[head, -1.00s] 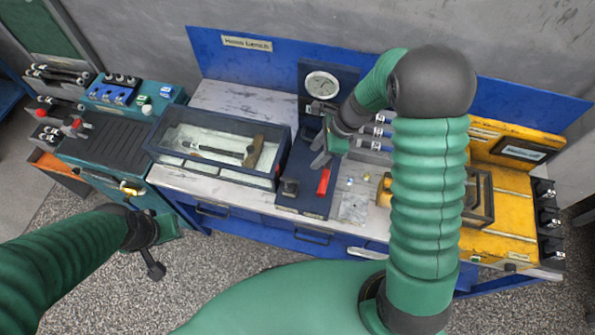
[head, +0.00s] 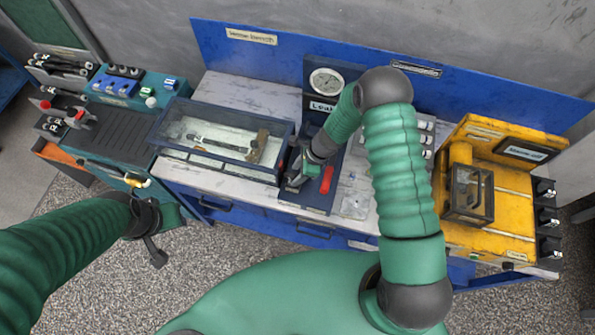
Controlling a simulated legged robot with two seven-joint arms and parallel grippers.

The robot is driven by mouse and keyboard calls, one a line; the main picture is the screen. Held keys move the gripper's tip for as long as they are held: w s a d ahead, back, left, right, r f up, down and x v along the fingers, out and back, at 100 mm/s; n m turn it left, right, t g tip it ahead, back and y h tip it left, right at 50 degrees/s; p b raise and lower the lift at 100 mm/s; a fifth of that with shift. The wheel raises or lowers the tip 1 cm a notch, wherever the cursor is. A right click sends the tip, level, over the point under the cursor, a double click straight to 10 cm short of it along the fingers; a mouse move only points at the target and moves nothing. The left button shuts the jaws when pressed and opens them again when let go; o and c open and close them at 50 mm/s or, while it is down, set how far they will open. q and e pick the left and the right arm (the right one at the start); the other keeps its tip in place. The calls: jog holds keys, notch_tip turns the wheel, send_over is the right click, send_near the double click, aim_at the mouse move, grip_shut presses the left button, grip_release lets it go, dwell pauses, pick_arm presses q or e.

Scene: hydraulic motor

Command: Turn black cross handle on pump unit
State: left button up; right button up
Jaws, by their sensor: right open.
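The pump unit (head: 312,202) is a dark blue base on the bench, with a round gauge (head: 326,82) on its upright back panel and a red lever (head: 327,180) on its front part. My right gripper (head: 294,178) is open and low over the left front of this base, left of the red lever. The black cross handle sits in that spot and is now hidden by, or cannot be told apart from, my dark fingers. I cannot tell whether they touch it. My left gripper (head: 157,252) hangs over the floor at the left, away from the pump unit; its fingers are unclear.
A glass-topped case (head: 220,172) stands close left of my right gripper. A yellow unit (head: 505,215) with a small framed box (head: 468,193) stands at the right. A teal station (head: 110,135) is at far left. A clear packet (head: 354,206) lies right of the base.

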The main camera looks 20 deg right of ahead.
jog(key=shift+a+r, duration=0.1)
jog(key=shift+a, duration=0.2)
jog(key=c, duration=0.3)
jog(key=shift+s+a+r, duration=0.1)
jog(key=shift+a, duration=0.25)
jog(key=c, duration=0.7)
pick_arm(q)
jog(key=shift+a, duration=0.4)
pick_arm(e)
jog(key=shift+d, duration=0.3)
grip_shut()
